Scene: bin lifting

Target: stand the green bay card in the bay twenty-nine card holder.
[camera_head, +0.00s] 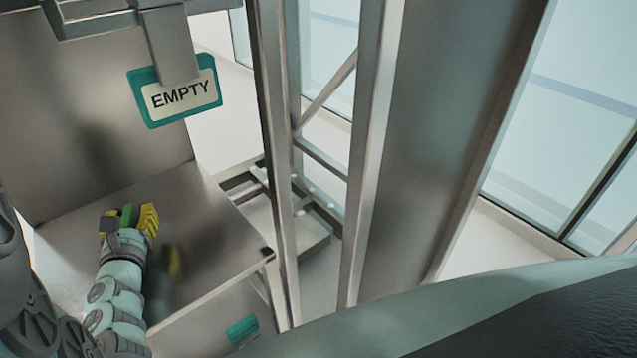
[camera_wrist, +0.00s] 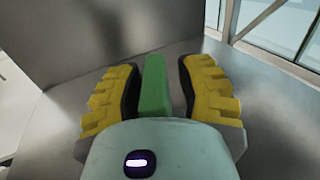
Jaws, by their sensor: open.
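A green piece that looks like the green bay card (camera_wrist: 154,88) stands between my fingers in the wrist view, seen nearly edge-on. It also shows as green between the fingers in the head view (camera_head: 129,214). My gripper (camera_wrist: 156,84) is open around it, with yellow fingers and dark pads, and narrow gaps show on both sides. In the head view my gripper (camera_head: 128,216) is low over the metal shelf. The card's lower end is hidden by my gripper's body. No holder readable as bay twenty-nine shows.
A teal-framed sign reading EMPTY (camera_head: 181,94) hangs from a metal bracket at upper left. A small teal label (camera_head: 243,330) is below the shelf's front edge. Metal rack posts (camera_head: 370,150) stand right of the shelf (camera_head: 205,215). The shelf's right part is clear.

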